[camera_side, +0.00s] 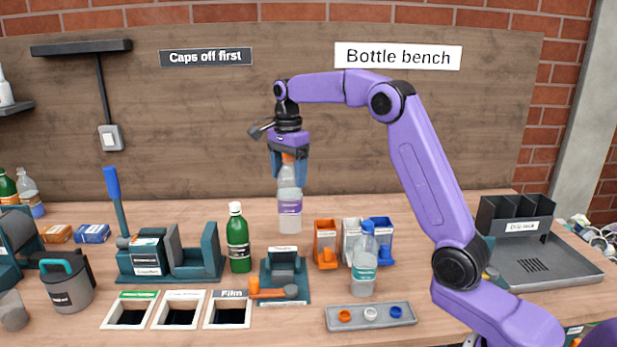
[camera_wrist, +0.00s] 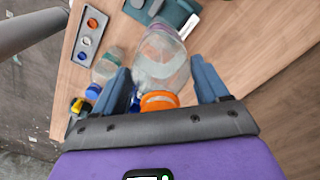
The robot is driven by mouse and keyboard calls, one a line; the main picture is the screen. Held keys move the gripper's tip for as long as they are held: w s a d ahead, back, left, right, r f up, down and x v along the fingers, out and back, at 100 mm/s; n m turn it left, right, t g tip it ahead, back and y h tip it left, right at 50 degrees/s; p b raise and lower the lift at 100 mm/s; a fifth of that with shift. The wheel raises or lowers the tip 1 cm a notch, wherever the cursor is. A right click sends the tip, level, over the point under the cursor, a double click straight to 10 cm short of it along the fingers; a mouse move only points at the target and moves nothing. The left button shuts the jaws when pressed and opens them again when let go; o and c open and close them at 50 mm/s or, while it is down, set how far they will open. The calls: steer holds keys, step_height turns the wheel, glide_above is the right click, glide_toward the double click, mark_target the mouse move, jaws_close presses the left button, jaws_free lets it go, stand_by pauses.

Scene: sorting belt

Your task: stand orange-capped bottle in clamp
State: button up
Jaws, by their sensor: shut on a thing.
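The orange-capped bottle is clear with a purple and white label (camera_side: 289,207). It hangs upright, cap up, from my gripper (camera_side: 288,165). The jaws are shut around its neck area, just at the orange cap (camera_wrist: 159,101). The clear body (camera_wrist: 162,58) extends away between the fingers in the wrist view. The clamp (camera_side: 285,272) is a teal block with an orange lever, on the bench below the bottle. The bottle's base is above the clamp, apart from it. A teal part at the top edge of the wrist view (camera_wrist: 170,10) looks like the clamp, partly cut off.
A green bottle (camera_side: 238,240) stands left of the clamp; a blue-capped bottle (camera_side: 364,265) stands to the right. Orange, white and blue holders (camera_side: 326,245) stand behind that bottle. A grey cap tray (camera_side: 370,316) and labelled bench openings (camera_side: 228,309) lie in front.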

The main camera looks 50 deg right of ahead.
mark_target(281, 222)
steer(key=shift+w+f, duration=0.35)
steer(key=shift+w, duration=0.55)
steer(key=shift+w+f, duration=0.35)
steer(key=shift+w, duration=0.5)
steer(key=shift+f, duration=7.25)
steer(key=o, duration=1.3)
step_height(281, 222, up, 18)
steer(key=shift+f, duration=0.25)
